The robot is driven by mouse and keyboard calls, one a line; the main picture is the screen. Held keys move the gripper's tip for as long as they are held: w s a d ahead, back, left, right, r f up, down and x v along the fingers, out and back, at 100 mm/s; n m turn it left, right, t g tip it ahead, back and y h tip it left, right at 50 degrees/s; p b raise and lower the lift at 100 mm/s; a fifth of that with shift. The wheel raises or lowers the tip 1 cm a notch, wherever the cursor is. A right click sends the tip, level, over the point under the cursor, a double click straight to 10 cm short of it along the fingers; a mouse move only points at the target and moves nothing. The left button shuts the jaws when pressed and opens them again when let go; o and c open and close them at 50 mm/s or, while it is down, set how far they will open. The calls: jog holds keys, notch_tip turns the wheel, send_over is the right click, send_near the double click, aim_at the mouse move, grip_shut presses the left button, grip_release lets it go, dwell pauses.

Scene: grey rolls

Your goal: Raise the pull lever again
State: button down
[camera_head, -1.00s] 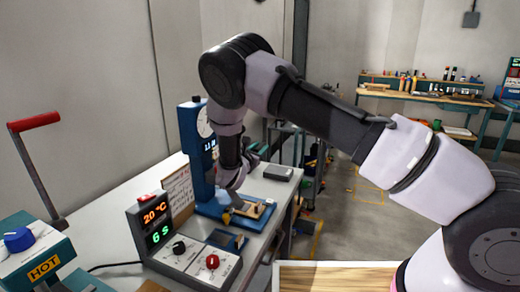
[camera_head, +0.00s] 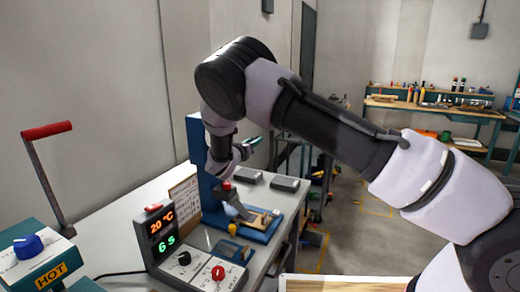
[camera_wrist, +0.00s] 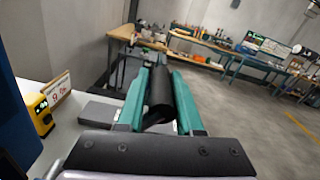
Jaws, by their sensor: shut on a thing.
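The blue press (camera_head: 208,188) stands on the grey bench, with a wooden piece on its blue base. My arm hides much of its upper column and its dial. My gripper (camera_head: 252,141) is beside the press column, mostly hidden behind my own wrist in the head view. In the wrist view my gripper (camera_wrist: 160,74) has its two teal fingers on either side of a black cylindrical handle, the pull lever (camera_wrist: 161,92). The fingers are shut on it. How the lever joins the press is hidden.
A display box (camera_head: 160,235) and a knob panel (camera_head: 212,268) stand in front of the press. Dark flat blocks (camera_head: 285,184) lie behind the press.

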jog(key=shift+w+a+r, duration=0.3)
jog(key=shift+a+r, duration=0.15)
jog(key=shift+a, duration=0.35)
jog(key=c, duration=0.7)
grip_release()
jog(key=shift+a+f, duration=0.1)
jog(key=shift+f, duration=0.05)
jog(key=shift+o, duration=0.2)
jog(key=v, duration=1)
jog(key=shift+s, duration=0.35)
jog(key=shift+a, duration=0.15)
